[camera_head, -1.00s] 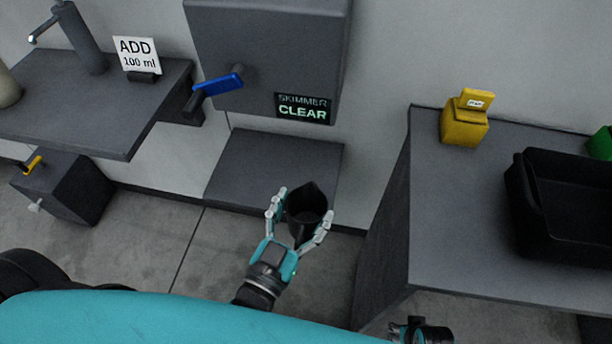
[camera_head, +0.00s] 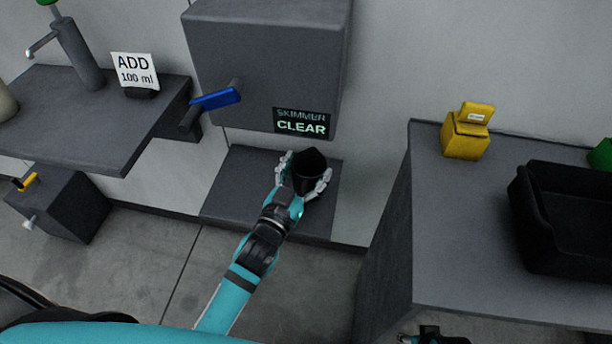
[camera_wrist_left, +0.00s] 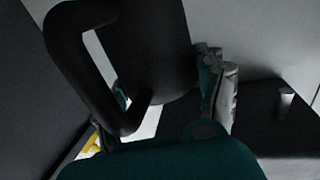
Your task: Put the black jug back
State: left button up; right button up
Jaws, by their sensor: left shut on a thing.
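The black jug (camera_head: 309,171) is held in my left gripper (camera_head: 306,180), whose fingers close on both of its sides. In the head view it is over the low grey shelf (camera_head: 236,180) below the skimmer box. I cannot tell whether its bottom touches the shelf. In the left wrist view the jug (camera_wrist_left: 150,45) and its looped handle fill the upper left, with a finger of my left gripper (camera_wrist_left: 222,95) beside it. Part of my right gripper (camera_head: 432,337) shows at the bottom edge of the head view; its fingers are mostly cut off.
The skimmer box (camera_head: 262,60) with a blue lever (camera_head: 216,99) and a CLEAR sign (camera_head: 301,122) hangs above the shelf. A grey counter (camera_head: 450,230) at right carries a yellow container (camera_head: 465,135) and a black tray (camera_head: 530,225). A left shelf (camera_head: 70,125) holds a dispenser and an ADD 100 ml card (camera_head: 135,70).

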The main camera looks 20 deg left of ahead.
pick_arm(q)
jog(key=shift+f, duration=0.8)
pick_arm(e)
jog(key=shift+w+v, duration=0.25)
jog(key=shift+v, duration=0.7)
jog(key=shift+r, duration=0.15)
pick_arm(q)
jog(key=o, duration=1.2)
jog(key=shift+f, duration=0.1)
jog(key=shift+o, duration=0.2)
pick_arm(e)
jog(key=shift+r, duration=0.15)
jog(key=shift+w, duration=0.1)
pick_arm(q)
jog(key=s+a, duration=0.2)
jog(key=s, duration=1)
jog(key=shift+p, duration=0.3)
pick_arm(e)
notch_tip(320, 180, down, 3)
jog(key=shift+a+f, duration=0.1)
jog(key=shift+f, duration=0.05)
